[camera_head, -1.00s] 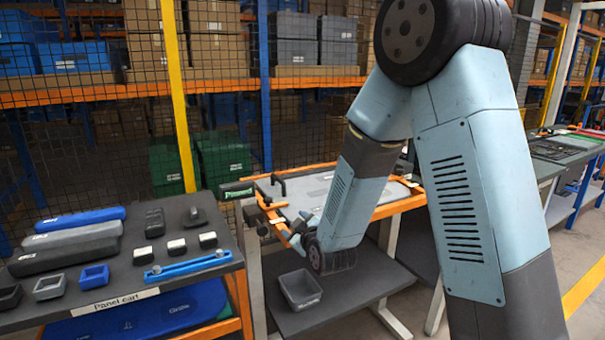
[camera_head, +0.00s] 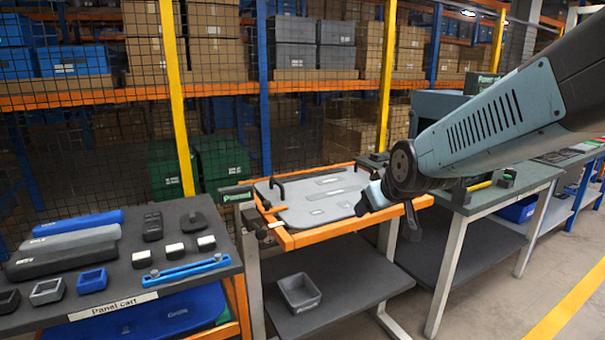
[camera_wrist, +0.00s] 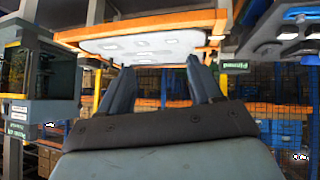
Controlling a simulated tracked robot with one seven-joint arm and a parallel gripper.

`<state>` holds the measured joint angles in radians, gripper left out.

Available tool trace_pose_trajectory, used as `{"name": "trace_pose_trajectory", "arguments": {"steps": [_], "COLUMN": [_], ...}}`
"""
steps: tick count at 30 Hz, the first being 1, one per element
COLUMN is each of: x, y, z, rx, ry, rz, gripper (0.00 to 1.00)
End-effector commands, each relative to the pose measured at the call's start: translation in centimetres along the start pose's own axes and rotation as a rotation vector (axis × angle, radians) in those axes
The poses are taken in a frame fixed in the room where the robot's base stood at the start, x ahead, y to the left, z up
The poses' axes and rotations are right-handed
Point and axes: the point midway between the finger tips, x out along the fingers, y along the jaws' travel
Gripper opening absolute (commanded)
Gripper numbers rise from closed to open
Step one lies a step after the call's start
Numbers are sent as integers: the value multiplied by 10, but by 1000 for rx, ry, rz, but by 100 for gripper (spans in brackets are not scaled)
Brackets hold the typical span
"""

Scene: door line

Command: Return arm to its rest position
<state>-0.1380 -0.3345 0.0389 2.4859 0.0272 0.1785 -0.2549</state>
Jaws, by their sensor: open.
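My gripper (camera_wrist: 163,92) shows in the wrist view with its two blue-grey fingers apart and nothing between them. In the head view my arm comes in from the right edge, and its end is in front of the right part of the orange-framed work table (camera_head: 316,237). My fingers are only partly visible there. A grey door panel (camera_head: 320,192) lies on that table, with a black handle on its left side. The panel also shows in the wrist view, upside down (camera_wrist: 140,45). I see no contact between gripper and panel.
A panel cart (camera_head: 185,225) at the left bears blue and grey bars, small boxes and a blue rail. A grey bin (camera_head: 299,291) sits on the lower shelf. A green-topped bench (camera_head: 480,200) stands to the right under my arm. Mesh and racks close off the back.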

Motion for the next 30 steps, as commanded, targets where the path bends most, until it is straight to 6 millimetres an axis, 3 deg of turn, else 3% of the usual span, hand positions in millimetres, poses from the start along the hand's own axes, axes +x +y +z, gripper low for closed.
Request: {"name": "trace_pose_trajectory", "arguments": {"steps": [6, 15, 21, 30], "x": [-63, -140, -163, -166], "y": [16, 21, 19, 18], "z": [34, 88, 108, 110], "rx": [134, 309, 366, 375], "ry": [-117, -270, -322, -332], "rz": [23, 54, 64, 65], "gripper": [64, 64, 64, 64]}}
